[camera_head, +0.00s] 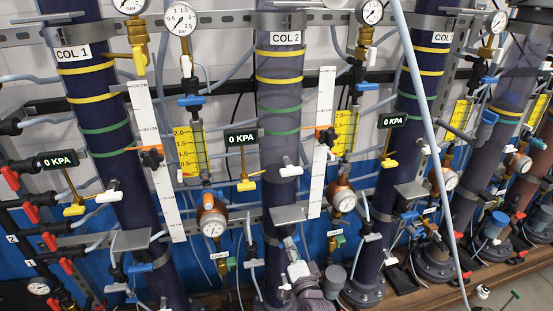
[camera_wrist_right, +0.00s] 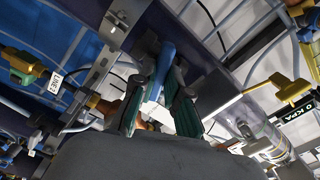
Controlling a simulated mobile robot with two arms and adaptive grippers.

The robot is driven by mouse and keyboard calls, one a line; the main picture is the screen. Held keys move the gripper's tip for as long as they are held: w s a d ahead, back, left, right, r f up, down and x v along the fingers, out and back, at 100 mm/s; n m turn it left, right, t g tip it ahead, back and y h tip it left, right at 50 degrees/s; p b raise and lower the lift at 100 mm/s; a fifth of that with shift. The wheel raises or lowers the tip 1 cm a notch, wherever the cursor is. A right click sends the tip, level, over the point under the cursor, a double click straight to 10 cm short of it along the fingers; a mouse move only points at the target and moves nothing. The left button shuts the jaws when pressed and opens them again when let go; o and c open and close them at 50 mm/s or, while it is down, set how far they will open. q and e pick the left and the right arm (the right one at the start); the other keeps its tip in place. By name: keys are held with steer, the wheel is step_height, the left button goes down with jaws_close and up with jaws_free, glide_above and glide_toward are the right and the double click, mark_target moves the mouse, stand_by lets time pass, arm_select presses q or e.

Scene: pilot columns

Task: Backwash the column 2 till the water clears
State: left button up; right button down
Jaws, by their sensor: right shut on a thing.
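Column 2 (camera_head: 280,90), labelled COL 2 (camera_head: 285,38), stands in the middle of the head view. Its upper part looks pale, hazy purple, with yellow and green bands; its neighbours are darker. Its display (camera_head: 241,139) reads 0 KPA. A yellow flow gauge (camera_head: 190,150) and an orange regulator with a dial (camera_head: 212,222) are on its left. My right gripper (camera_head: 297,268) is low in front of column 2. In the right wrist view the right gripper's green-padded fingers (camera_wrist_right: 160,105) are shut on a blue valve handle (camera_wrist_right: 164,65). My left gripper is not in view.
Column 1 (camera_head: 100,110) stands left and another dark column (camera_head: 415,105) right. White scale strips (camera_head: 320,130), tubing and small valves crowd between them. A white hose (camera_head: 425,110) crosses the front right. An INLET tag (camera_wrist_right: 55,83) shows in the wrist view.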

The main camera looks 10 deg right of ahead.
steer(key=shift+f, duration=0.1)
stand_by(0.3)
steer(key=shift+n+p, duration=0.35)
steer(key=shift+n, duration=0.65)
stand_by(1.9)
steer(key=shift+n+p, duration=0.3)
steer(key=shift+n, duration=0.8)
stand_by(2.0)
